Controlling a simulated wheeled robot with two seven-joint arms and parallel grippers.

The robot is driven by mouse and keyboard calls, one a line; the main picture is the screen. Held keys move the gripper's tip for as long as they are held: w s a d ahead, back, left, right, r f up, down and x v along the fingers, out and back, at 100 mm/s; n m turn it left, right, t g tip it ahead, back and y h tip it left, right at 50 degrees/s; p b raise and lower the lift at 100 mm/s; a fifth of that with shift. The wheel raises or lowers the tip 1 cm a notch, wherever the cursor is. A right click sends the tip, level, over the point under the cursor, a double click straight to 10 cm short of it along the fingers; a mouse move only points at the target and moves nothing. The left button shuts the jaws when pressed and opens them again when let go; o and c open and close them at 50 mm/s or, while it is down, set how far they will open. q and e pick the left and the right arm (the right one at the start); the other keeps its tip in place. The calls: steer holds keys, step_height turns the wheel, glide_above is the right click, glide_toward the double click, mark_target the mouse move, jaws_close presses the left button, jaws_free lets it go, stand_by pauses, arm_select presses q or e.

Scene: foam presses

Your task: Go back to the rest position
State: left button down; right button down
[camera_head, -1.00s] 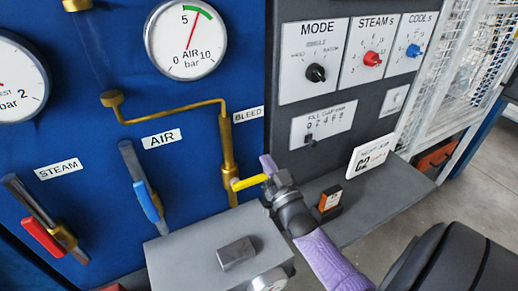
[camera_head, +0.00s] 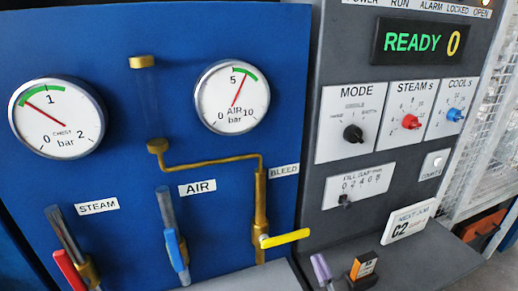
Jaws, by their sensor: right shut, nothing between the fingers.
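The rest of that arm is below the picture. My left gripper is out of view.
The blue panel carries two gauges, a red steam lever (camera_head: 70,270) and a blue air lever (camera_head: 177,250). The grey control panel has knobs and a READY display (camera_head: 418,42). A small orange-and-black block (camera_head: 363,268) sits on the grey ledge (camera_head: 430,255) near my right gripper.

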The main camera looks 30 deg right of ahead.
steer(key=w+a+f+n+g+y, duration=0.25)
steer(key=a+f+g+y, duration=0.2)
steer(key=a+g, duration=0.45)
steer(key=s+a+n+g, duration=0.3)
steer(key=s+a+g, duration=0.55)
steer(key=s, duration=0.45)
steer(key=s+f+g+b, duration=0.3)
steer(key=f+b, duration=0.7)
steer(key=f, duration=2)
steer(key=s+d+f+b, duration=0.2)
steer(key=s+f+b, duration=0.5)
steer(key=s+f, duration=0.7)
step_height(320, 180, down, 3)
steer(key=shift+d+r+n, duration=0.1)
steer(key=shift+d+n, duration=0.25)
